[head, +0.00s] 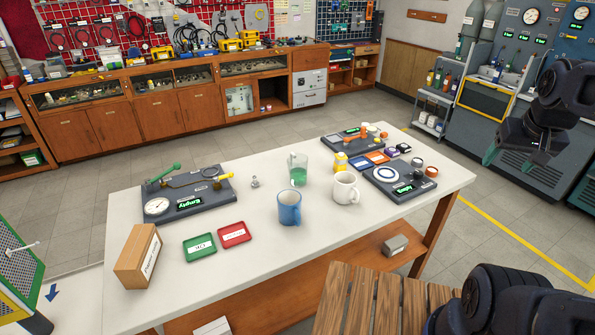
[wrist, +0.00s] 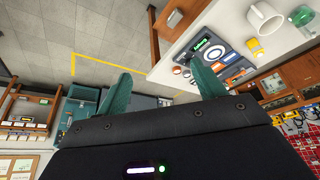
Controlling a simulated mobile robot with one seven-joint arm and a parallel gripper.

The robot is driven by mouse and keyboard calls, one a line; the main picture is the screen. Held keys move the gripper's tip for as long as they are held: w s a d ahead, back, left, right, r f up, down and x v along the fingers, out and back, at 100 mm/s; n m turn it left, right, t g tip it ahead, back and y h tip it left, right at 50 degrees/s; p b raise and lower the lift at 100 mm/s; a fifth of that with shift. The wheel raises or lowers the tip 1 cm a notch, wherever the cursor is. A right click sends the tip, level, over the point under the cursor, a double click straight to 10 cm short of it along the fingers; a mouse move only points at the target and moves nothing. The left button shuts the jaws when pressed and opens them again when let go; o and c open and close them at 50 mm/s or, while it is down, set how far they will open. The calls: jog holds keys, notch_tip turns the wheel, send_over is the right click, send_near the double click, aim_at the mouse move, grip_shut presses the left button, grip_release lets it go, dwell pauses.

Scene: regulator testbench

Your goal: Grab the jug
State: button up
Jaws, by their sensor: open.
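A clear jug (head: 298,170) with green liquid in its lower part stands upright on the white table (head: 120,240), behind the blue mug and to the left of the white mug. My gripper (head: 516,157) is at the right in the head view, raised beyond the table's right edge and well apart from the jug. Its two teal fingers are spread apart and empty in the wrist view (wrist: 161,85).
Close to the jug stand a blue mug (head: 289,208), a white mug (head: 345,188) and a yellow item (head: 340,162). Dark test devices (head: 190,193) lie left and right. A brown box (head: 138,256) and green and red trays (head: 199,247) are at the front left.

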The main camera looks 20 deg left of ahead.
jog(key=shift+w, duration=0.1)
jog(key=w+a+r+n+g, duration=0.1)
jog(key=w+a+r+n, duration=0.3)
jog(key=w+a+n, duration=0.55)
jog(key=w+a+f+n+g, duration=0.2)
jog(key=w+a+f+n, duration=0.1)
jog(key=w+a, duration=1.1)
jog(key=n+g, duration=0.2)
jog(key=n, duration=0.9)
send_over(292, 154)
jog(key=f, duration=2)
jog(key=shift+w+f, duration=0.1)
jog(key=shift+w, duration=0.1)
jog(key=shift+s+a+f, duration=0.1)
jog(key=shift+f, duration=0.4)
notch_tip(292, 154, down, 10)
jog(key=shift+s+f, duration=0.1)
